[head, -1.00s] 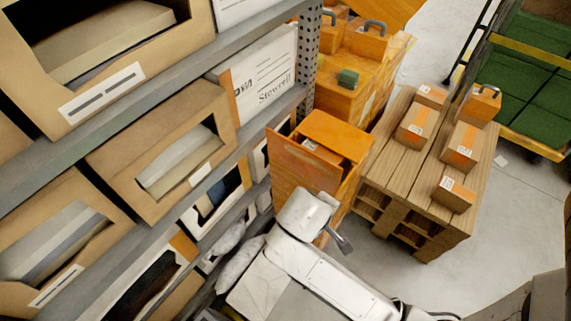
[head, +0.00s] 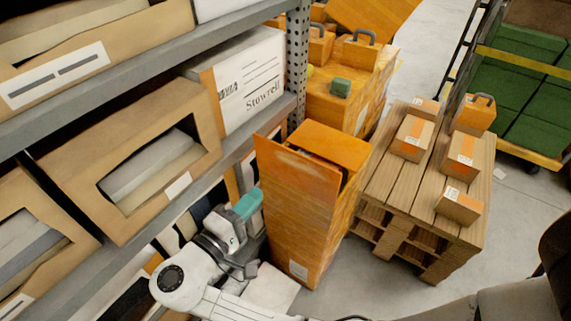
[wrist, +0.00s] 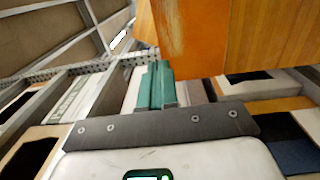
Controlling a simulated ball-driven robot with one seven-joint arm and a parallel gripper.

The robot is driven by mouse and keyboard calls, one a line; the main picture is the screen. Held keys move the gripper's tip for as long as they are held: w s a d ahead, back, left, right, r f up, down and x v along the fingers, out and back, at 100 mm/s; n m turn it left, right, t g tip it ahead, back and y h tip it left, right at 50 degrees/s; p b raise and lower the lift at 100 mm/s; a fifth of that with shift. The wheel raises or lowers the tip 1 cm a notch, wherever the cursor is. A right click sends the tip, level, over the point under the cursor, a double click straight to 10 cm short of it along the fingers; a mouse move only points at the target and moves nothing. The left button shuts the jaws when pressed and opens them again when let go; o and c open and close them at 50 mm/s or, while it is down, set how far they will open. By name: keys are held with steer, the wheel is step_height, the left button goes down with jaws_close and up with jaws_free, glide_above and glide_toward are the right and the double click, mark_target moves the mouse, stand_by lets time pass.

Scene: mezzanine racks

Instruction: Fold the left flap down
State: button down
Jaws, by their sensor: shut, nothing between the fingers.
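The orange wood-grained box (head: 290,235) stands upright on the floor in the middle of the head view. Its left flap (head: 297,168) stands up along the near left side of the top. Another flap (head: 330,142) lies nearly flat over the far part, with a dark gap between the two. My gripper (head: 248,203), with teal fingers, is just left of the box, below the flap's top edge, apparently not touching it. In the wrist view, the fingers (wrist: 155,85) are together and empty, and an orange panel (wrist: 190,40) rises close to their right.
A grey shelf rack with cardboard boxes (head: 135,175) and a white carton (head: 245,85) stands close left of my gripper. A wooden pallet stack (head: 385,180) with small parcels stands right of the box. More orange boxes (head: 375,85) stand behind.

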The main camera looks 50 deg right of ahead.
mark_target(292, 154)
steer(key=d+p, duration=0.1)
steer(key=d, duration=1.2)
steer(key=shift+w+r+p, duration=0.2)
steer(key=shift+p, duration=0.2)
